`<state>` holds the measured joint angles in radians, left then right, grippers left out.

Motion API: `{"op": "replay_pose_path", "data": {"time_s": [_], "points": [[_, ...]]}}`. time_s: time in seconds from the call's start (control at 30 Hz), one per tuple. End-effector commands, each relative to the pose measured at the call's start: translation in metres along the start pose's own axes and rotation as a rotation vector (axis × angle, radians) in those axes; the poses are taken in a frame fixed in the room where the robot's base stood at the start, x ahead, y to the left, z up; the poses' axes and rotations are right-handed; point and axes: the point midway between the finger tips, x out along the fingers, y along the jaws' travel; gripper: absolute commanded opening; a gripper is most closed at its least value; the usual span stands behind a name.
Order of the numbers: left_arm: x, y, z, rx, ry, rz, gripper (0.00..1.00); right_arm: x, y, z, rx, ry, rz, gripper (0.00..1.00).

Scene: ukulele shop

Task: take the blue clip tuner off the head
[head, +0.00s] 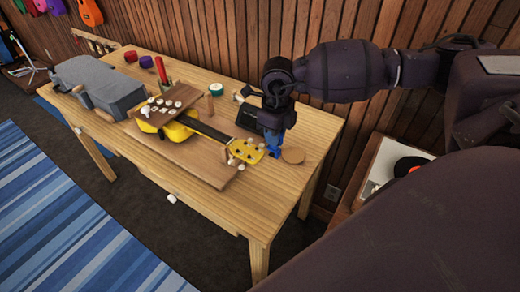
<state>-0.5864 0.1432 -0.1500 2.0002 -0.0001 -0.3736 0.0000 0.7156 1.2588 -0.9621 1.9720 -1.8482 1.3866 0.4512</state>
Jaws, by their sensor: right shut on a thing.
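A yellow ukulele (175,131) lies on a brown board on the wooden table, its neck pointing right. Its yellow head (244,150) with pale tuning pegs is at the board's right end. My right gripper (275,136) comes down from above, just right of the head, and is shut on the blue clip tuner (274,147). The tuner is small and partly hidden by the gripper. I cannot tell whether it still touches the head. My left gripper is not in view.
A round wooden disc (293,155) lies right of the tuner. A dark flat box (249,119) stands behind the neck. A grey case (98,84) fills the table's left end. Red, purple and white-green round items stand along the back. The table's front right is clear.

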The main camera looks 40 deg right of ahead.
Motion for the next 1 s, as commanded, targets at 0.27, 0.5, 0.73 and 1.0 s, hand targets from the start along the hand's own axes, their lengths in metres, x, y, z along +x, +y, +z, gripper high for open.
{"op": "replay_pose_path", "data": {"time_s": [0.27,0.5,0.73,1.0], "points": [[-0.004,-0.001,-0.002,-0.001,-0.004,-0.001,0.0,-0.008,0.0,0.0,0.0,-0.001,0.0,0.0],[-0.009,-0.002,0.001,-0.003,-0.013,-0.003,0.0,-0.014,0.0,0.0,0.0,-0.001,0.0,0.0],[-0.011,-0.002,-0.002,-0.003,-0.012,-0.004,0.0,-0.019,0.0,0.0,0.0,-0.002,0.0,0.0],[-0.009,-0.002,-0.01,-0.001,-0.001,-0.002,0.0,-0.026,0.0,0.0,0.0,-0.002,0.0,0.0]]}}
